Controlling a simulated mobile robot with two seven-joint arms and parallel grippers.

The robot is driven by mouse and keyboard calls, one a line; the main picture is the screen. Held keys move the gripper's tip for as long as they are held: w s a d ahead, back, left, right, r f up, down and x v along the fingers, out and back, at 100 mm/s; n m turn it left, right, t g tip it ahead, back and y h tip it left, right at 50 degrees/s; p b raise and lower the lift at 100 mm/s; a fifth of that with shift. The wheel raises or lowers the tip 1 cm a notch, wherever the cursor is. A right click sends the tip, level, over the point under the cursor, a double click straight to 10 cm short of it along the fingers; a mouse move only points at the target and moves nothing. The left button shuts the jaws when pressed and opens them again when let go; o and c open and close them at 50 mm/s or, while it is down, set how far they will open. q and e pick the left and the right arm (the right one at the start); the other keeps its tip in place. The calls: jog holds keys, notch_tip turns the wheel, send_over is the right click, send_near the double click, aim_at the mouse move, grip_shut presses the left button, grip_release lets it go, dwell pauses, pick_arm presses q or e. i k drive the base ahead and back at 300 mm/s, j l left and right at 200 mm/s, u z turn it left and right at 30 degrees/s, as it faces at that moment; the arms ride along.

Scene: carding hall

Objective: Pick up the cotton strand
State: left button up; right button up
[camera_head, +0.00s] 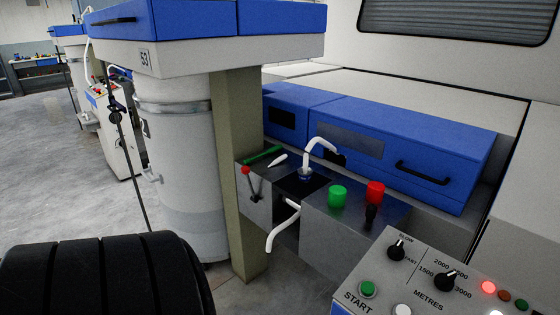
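A white cotton strand (321,143) arches from the front of the blue machine cover down towards a small dark-blue funnel (305,174) on the grey metal housing. A second length of white strand (284,229) hangs in a bend below, in front of the housing's opening. A short white piece (278,160) lies on the housing top beside a green bar. I cannot tell whether these lengths are joined. Neither of my grippers shows in the head view, and nothing is seen holding the strand.
A red-knobbed lever (247,178), a green button (337,196) and a red button (375,192) stand on the housing. A control panel (425,280) fills the lower right. A beige post (243,170) and white can (180,170) stand left. Floor is open far left.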

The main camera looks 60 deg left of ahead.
aim_at(282, 158)
jog(key=u, duration=1.9)
jog(key=z, duration=0.4)
